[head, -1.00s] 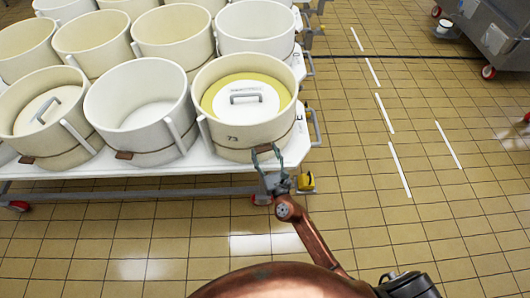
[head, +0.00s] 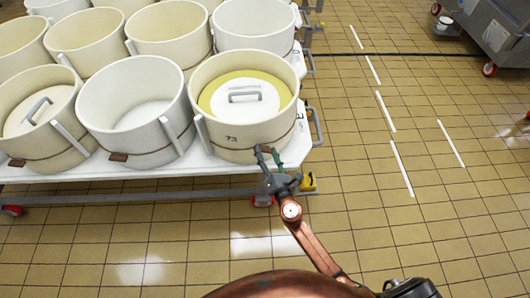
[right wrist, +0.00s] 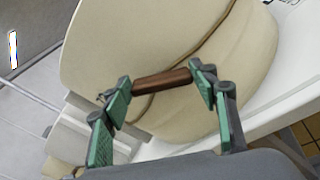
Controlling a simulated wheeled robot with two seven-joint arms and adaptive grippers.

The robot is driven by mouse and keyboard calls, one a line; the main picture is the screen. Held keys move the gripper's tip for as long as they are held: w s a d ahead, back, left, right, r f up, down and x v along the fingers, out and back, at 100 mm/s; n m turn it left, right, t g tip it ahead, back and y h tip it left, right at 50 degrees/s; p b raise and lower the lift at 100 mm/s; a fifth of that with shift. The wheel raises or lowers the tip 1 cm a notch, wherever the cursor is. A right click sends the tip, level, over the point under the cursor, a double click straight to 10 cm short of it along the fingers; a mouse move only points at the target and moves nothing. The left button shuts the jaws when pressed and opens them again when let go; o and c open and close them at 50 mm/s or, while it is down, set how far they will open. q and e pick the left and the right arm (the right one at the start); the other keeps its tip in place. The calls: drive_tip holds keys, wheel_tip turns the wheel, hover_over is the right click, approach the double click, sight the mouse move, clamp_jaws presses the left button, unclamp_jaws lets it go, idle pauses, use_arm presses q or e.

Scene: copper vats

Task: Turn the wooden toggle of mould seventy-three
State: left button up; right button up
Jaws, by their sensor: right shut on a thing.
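Mould seventy-three (head: 222,128) is a cream round tub marked 73, with a yellow-rimmed white lid inside. It stands at the front right corner of the white trolley. In the right wrist view, its wooden toggle (right wrist: 162,79) is a short brown bar lying nearly level, slightly tilted, beside a cord around the mould (right wrist: 195,45). My right gripper (head: 267,153) is at the mould's lower front. It is shut on the toggle, with one green-padded finger at each end, as the right wrist view shows. The toggle is hard to make out in the head view. My left gripper is out of view.
The white trolley (head: 190,169) carries several more moulds; an open one (head: 140,140) stands just left of mould seventy-three. A grey trolley handle (head: 316,127) sticks out at right. Tiled floor (head: 390,230) is free in front and right. A grey steel cart (head: 500,30) stands far right.

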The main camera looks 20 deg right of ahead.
drive_tip(key=m+b, duration=0.1)
drive_tip(key=m, duration=0.3)
drive_tip(key=m+b, duration=0.1)
drive_tip(key=m, duration=0.1)
drive_tip(key=shift+d+f+b, duration=0.15)
drive_tip(key=shift+f+b, duration=0.15)
drive_tip(key=shift+b, duration=0.05)
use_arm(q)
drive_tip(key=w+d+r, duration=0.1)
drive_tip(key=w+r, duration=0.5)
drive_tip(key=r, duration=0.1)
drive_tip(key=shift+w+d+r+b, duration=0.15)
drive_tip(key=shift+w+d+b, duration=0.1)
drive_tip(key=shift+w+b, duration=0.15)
use_arm(e)
drive_tip(key=shift+m, duration=2)
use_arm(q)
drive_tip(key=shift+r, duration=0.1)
use_arm(e)
drive_tip(key=o, duration=1.2)
drive_tip(key=shift+c, duration=0.2)
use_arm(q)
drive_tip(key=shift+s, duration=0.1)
use_arm(e)
drive_tip(key=shift+r, duration=0.15)
